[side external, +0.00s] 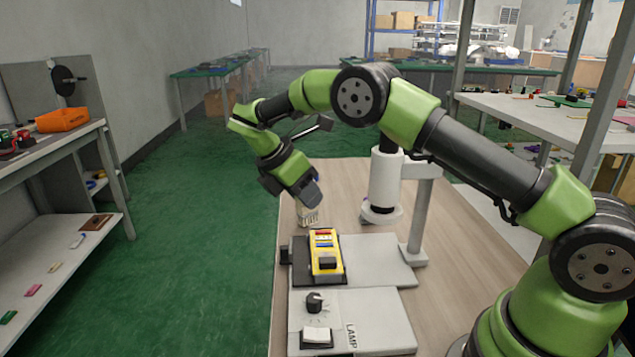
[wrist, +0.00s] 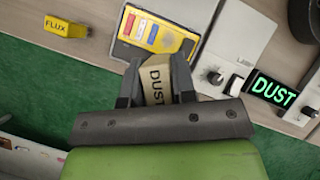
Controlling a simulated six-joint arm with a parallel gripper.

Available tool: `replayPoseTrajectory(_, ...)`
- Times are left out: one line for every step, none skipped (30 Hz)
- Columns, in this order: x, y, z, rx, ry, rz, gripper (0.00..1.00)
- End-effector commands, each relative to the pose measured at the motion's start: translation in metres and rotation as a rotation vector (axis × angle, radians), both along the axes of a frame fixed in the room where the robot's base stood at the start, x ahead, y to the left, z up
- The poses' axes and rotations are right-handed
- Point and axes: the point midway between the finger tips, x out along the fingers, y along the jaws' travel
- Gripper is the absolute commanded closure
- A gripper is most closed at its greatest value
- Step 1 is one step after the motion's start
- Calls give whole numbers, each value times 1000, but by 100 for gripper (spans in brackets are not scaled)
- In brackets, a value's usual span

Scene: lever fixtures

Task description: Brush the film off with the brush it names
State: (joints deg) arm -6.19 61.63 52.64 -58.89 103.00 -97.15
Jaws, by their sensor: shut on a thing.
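My gripper (wrist: 154,78) is shut on a tan block-shaped brush (wrist: 156,88) labelled DUST. In the side external view my gripper (side external: 308,196) is at the far end of the wooden table, with the tan brush (side external: 308,215) under it. A yellow instrument (side external: 325,252) with coloured stripes lies on a dark plate beyond the lamp panel. It also shows ahead of the fingers in the wrist view (wrist: 156,35), apart from the brush. A dark sign (wrist: 273,92) shows DUST in lit green letters. I cannot make out the film.
A pale panel marked LAMP (side external: 375,322) has a black knob (side external: 315,301) and a white rocker switch (side external: 317,335). A white cylinder on a post (side external: 386,180) stands right of the instrument. Bare wood (side external: 455,280) lies to the right.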

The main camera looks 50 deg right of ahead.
Motion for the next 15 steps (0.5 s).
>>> replayPoseTrajectory(-2,3,0,0,1,-14,99)
replayPoseTrajectory(-2,4,-1,1,1,-19,99)
replayPoseTrajectory(-3,5,-2,0,2,-22,99)
replayPoseTrajectory(-3,5,-3,0,2,-24,99)
replayPoseTrajectory(-3,5,-5,0,2,-25,99)
replayPoseTrajectory(-3,4,-7,-1,3,-24,99)
replayPoseTrajectory(-3,4,-9,0,3,-23,99)
replayPoseTrajectory(-3,4,-12,-1,4,-22,99)
replayPoseTrajectory(-3,4,-15,-1,5,-21,99)
replayPoseTrajectory(-3,4,-18,-1,4,-22,99)
replayPoseTrajectory(-3,4,-21,0,3,-22,99)
replayPoseTrajectory(-3,4,-24,1,4,-23,99)
replayPoseTrajectory(-3,4,-27,1,4,-22,99)
replayPoseTrajectory(-3,4,-30,0,4,-21,99)
replayPoseTrajectory(-3,4,-33,0,3,-22,99)
